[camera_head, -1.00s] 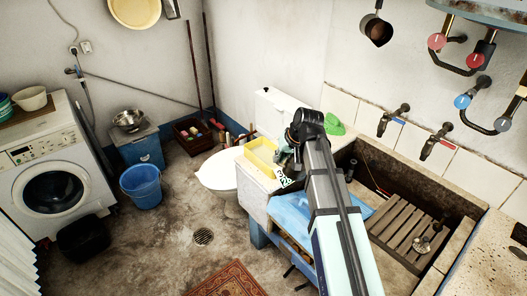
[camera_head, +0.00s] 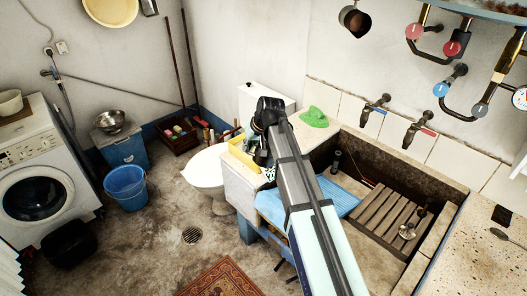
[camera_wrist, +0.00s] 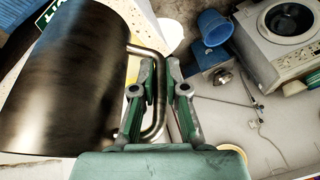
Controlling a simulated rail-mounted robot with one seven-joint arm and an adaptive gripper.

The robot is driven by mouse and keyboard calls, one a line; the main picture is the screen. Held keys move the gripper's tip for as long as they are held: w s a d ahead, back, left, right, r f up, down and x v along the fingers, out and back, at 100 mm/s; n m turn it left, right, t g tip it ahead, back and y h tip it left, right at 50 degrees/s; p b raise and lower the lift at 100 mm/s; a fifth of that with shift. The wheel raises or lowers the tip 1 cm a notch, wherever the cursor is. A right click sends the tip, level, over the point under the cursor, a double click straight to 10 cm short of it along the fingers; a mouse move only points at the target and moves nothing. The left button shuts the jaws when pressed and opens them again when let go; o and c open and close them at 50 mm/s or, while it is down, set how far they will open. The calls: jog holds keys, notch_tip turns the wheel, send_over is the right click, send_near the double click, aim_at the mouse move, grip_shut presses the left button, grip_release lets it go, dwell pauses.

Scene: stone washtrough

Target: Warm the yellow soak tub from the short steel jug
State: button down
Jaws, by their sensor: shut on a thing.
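The short steel jug (camera_wrist: 65,75) fills the left of the wrist view, a dark brushed-metal cylinder with a looped handle (camera_wrist: 158,100). My gripper (camera_wrist: 163,70) is shut on that handle. I cannot tell the jug's tilt or what is inside it. The yellow soak tub (camera_head: 238,147) stands on the ledge left of the trough in the head view, partly covered by my wrist. My gripper is over or beside the tub there; the jug is hidden behind my arm. A small yellow patch, probably the tub, shows beside the handle in the wrist view (camera_wrist: 133,68).
A green cloth-like thing (camera_head: 314,117) lies on the ledge near the wall. The stone trough (camera_head: 440,205) holds a slatted wooden rack (camera_head: 388,215). Taps (camera_head: 376,107) and a dark pan (camera_head: 355,20) are on the wall. A white toilet (camera_head: 207,168) stands left of the ledge.

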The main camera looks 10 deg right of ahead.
jog(key=w+a+f+h, duration=0.2)
jog(key=w+a+f, duration=0.1)
jog(key=w+a, duration=0.3)
jog(key=w+a+f+h, duration=0.1)
jog(key=w+a+f, duration=0.2)
jog(key=w+a, duration=0.4)
jog(key=shift+w+t+h, duration=0.2)
jog(key=shift+t+h, duration=0.2)
jog(key=shift+r, duration=0.1)
dwell(0.4)
